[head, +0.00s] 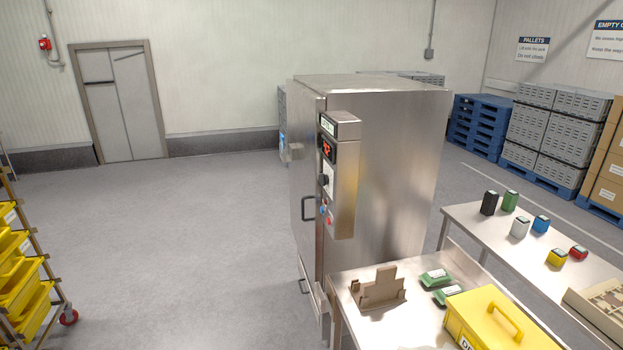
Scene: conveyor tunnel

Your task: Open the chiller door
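The chiller (385,165) is a tall steel cabinet in the middle of the head view. Its door is on the left-facing side, seen at a steep angle, and looks shut. A control panel (337,175) with a red display, a dark knob and small buttons stands out at the cabinet's near corner. Neither of my grippers shows in the view.
A steel table (342,292) with a brown holder (378,289), green items and a yellow box (490,322) stands close at the chiller's front right. A rack of yellow bins (20,270) stands at far left. The floor left of the chiller is clear.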

